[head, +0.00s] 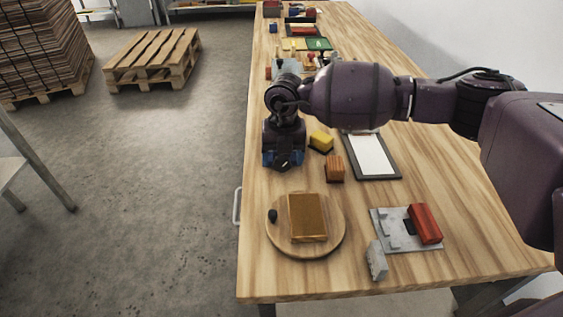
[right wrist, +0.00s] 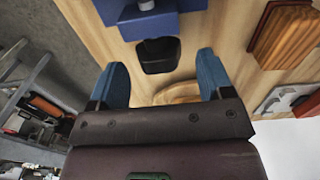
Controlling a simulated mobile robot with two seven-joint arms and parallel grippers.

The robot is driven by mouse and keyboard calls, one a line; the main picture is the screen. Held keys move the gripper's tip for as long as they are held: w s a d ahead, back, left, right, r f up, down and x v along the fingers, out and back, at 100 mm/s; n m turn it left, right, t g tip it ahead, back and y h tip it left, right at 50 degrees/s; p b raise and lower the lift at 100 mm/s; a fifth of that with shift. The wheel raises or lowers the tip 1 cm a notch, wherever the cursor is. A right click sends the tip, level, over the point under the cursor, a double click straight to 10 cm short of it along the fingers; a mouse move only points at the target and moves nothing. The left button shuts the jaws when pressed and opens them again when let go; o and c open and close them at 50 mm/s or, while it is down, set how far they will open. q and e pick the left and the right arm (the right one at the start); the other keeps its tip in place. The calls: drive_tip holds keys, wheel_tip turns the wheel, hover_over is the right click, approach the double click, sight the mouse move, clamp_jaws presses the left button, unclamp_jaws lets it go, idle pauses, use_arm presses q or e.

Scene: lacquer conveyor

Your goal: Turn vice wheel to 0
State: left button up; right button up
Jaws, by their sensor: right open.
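A blue block with a grey cylinder, which looks like the vice (right wrist: 165,24), is at the top of the right wrist view. In the head view it is hidden behind my right arm. A black rounded piece (right wrist: 158,55) sits just in front of it, perhaps its wheel; I cannot make out any mark or number on it. My right gripper (head: 284,164) is open above the table's left edge. In the right wrist view its two blue fingers (right wrist: 164,78) stand apart, with the black piece between and beyond them; I see no contact. My left gripper is not in view.
A round wooden board (head: 332,243) with a black knob (head: 272,215) and a brown block (head: 307,218) lies in front. A ribbed orange block (head: 335,168), yellow block (head: 321,141), clipboard (head: 373,157) and grey plate (head: 391,239) with a red block (head: 425,223) lie to the right.

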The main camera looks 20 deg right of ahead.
drive_tip(key=shift+f, duration=1.05)
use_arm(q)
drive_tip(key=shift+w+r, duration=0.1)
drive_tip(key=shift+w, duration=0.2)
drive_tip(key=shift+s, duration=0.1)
use_arm(e)
drive_tip(key=shift+c, duration=0.4)
